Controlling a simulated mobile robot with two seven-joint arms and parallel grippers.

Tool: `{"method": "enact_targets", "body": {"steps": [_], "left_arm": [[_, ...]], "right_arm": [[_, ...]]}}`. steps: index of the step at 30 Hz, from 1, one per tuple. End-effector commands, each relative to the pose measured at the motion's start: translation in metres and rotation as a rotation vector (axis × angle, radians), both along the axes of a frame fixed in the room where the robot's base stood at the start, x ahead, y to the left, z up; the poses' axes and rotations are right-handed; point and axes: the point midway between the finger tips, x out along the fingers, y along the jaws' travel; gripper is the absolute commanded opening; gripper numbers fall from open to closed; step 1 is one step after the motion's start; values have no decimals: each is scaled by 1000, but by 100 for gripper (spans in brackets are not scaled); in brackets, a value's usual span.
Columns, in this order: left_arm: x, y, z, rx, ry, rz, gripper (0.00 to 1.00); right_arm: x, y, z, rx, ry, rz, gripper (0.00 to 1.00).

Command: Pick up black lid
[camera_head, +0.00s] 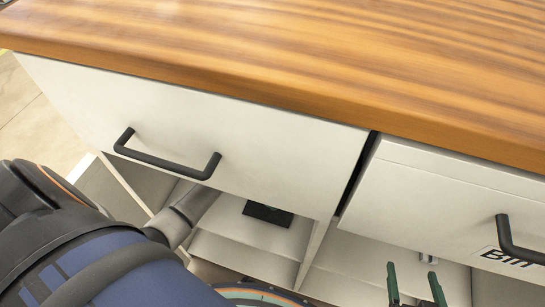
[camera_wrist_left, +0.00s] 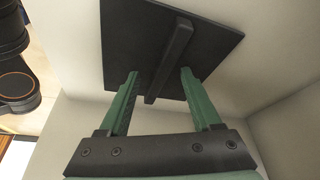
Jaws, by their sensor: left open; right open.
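The black lid (camera_wrist_left: 215,42) is a flat dark square plate with a raised bar handle (camera_wrist_left: 175,50), seen close in the left wrist view. My left gripper (camera_wrist_left: 159,75) is open, with one green finger on each side of the bar and visible gaps between them. In the head view the lid (camera_head: 267,214) shows as a small dark square inside the cabinet. There my left arm reaches in under the drawer, and its gripper is mostly hidden. My right gripper (camera_head: 415,276) is open and empty at the lower right, in front of the cabinet.
A wooden countertop (camera_head: 300,55) lies above white drawers with black handles (camera_head: 165,160). The drawer front (camera_head: 240,140) hangs over the open shelf. Cabinet dividers (camera_head: 312,255) stand beside the lid's compartment. A small metallic item (camera_head: 428,258) is near my right gripper.

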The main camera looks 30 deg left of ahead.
Motion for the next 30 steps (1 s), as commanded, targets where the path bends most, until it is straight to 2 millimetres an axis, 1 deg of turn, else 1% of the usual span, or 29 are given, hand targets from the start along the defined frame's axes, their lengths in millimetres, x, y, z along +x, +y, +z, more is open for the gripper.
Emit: {"method": "enact_targets", "body": {"steps": [14, 17, 30], "left_arm": [[0, 0, -1, 0, 0, 0, 65], [0, 0, -1, 1, -1, 0, 55], [0, 0, -1, 0, 0, 0, 5]], "right_arm": [[1, 0, 2, 0, -4, 0, 97], [1, 0, 2, 0, -4, 0, 97], [0, 0, 1, 1, -3, 0, 97]]}}
